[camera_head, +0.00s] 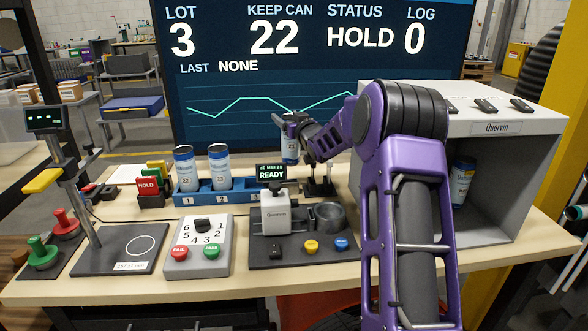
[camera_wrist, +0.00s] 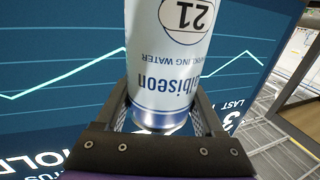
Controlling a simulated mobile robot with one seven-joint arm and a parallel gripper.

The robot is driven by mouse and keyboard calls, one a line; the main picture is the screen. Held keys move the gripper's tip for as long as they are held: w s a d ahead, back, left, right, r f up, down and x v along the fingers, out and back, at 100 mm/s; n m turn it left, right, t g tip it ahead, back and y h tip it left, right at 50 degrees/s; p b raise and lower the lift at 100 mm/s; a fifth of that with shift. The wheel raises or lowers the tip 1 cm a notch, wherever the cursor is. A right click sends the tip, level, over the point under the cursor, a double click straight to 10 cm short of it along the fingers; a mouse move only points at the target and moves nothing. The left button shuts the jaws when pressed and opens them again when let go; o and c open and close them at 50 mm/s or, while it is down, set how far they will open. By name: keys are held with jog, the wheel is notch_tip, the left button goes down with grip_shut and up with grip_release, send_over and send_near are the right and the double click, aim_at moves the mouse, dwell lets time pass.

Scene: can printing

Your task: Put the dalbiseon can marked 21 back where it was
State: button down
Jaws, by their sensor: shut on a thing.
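My gripper (camera_head: 290,122) is shut on a white and blue dalbiseon can (camera_wrist: 170,62), whose 21 reads upside down in the wrist view. In the head view the held can (camera_head: 290,151) hangs roughly upright in the air, in front of the screen and behind the small ready device. The blue rack (camera_head: 203,198) has numbered places. One can (camera_head: 184,168) stands at place 1 and another can (camera_head: 219,167) at place 2. Place 3, at the rack's right, shows no can, though the ready device hides part of that end.
The ready device (camera_head: 276,212) and a dark round holder (camera_head: 328,217) stand in front of the rack's right end. A grey cabinet (camera_head: 440,130) with a can (camera_head: 462,182) inside stands at the right. The screen (camera_head: 270,80) reads KEEP CAN 22 and HOLD.

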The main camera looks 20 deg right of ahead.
aim_at(287, 141)
notch_tip(287, 141, down, 8)
jog(key=shift+r, duration=0.15)
jog(key=shift+b, duration=0.3)
